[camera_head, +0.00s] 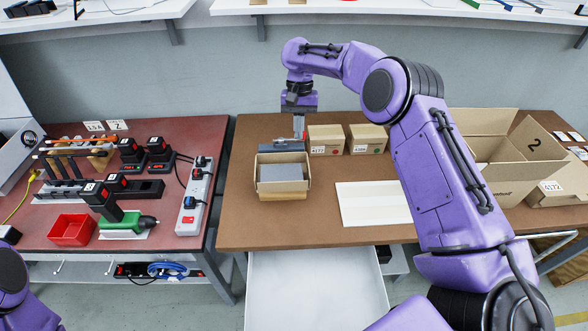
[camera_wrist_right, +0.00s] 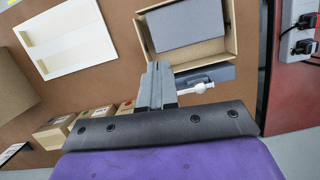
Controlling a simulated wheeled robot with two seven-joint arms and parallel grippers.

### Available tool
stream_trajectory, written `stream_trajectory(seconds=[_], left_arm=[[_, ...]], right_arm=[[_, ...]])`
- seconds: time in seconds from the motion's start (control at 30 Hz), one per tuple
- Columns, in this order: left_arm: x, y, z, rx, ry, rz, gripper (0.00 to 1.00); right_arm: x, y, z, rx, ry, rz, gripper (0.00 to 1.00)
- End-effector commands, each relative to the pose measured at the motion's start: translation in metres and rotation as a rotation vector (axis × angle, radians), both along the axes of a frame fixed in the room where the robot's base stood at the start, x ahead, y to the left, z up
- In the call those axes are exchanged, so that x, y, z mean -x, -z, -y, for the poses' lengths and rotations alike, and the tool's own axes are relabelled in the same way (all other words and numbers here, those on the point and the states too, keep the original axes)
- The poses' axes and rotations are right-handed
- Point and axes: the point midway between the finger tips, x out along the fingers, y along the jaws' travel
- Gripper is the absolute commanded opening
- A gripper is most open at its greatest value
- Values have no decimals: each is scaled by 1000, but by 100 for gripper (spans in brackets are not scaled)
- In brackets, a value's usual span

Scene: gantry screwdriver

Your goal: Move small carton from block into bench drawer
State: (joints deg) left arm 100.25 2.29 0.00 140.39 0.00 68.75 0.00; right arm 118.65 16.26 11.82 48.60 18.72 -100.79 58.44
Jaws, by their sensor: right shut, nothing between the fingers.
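A small open carton (camera_head: 284,184) with a flat grey piece inside sits on a light wooden block (camera_head: 284,195) at the left part of the brown bench. The carton also shows at the top of the right wrist view (camera_wrist_right: 228,38). My right gripper (camera_head: 299,136) points down just behind the carton's far side, shut and empty. Its fingers (camera_wrist_right: 156,84) are together beside the carton's wall in the wrist view; I cannot tell whether they touch it. The white bench drawer (camera_head: 315,290) is pulled open below the front edge, its visible inside empty. My left gripper is out of view.
A blue-grey item (camera_head: 283,147) lies behind the carton. A white tray (camera_head: 372,204) lies in mid-bench, with a big open box (camera_head: 480,150) further right. A red tool bench (camera_head: 130,215) stands left.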

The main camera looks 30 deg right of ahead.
Motion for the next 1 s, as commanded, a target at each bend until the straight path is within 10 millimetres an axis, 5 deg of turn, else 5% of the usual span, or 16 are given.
stream_trajectory(seconds=[0.47, 0.7, 1.0], left_arm=[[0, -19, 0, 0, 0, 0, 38], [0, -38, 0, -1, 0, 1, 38], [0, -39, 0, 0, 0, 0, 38]], right_arm=[[21, 90, -12, -1, -1, -7, 0], [48, 90, -29, 0, -2, -3, 0], [55, 94, -33, 1, -1, 0, 0]])
